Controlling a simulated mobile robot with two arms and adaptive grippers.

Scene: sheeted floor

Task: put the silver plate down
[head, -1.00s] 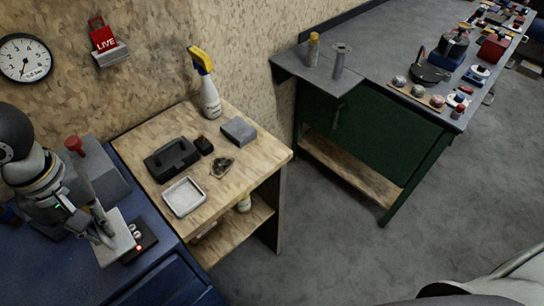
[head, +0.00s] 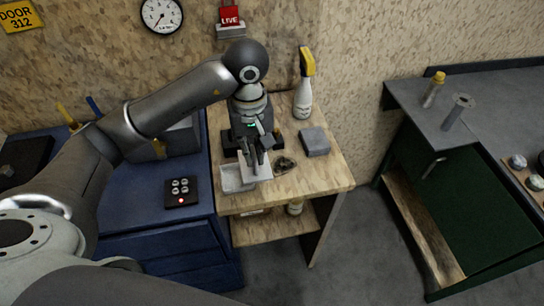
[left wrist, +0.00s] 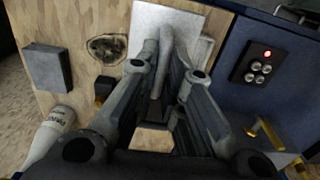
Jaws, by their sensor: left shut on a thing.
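My left gripper (head: 257,165) is shut on the silver plate (head: 264,172), a flat light-grey piece. It holds the plate at a tilt over the front of the wooden table (head: 300,196), overlapping the right part of a shallow pale tray (head: 231,182) from this view. In the left wrist view the plate (left wrist: 172,17) lies beyond the fingertips (left wrist: 166,48), with the tray's edge (left wrist: 208,46) showing beside it. I cannot tell whether the plate touches the tray or the table. My right gripper is not in view.
A black button box (head: 181,191) sits on the blue cabinet (head: 150,215). The table's front right corner (head: 325,181) is bare.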

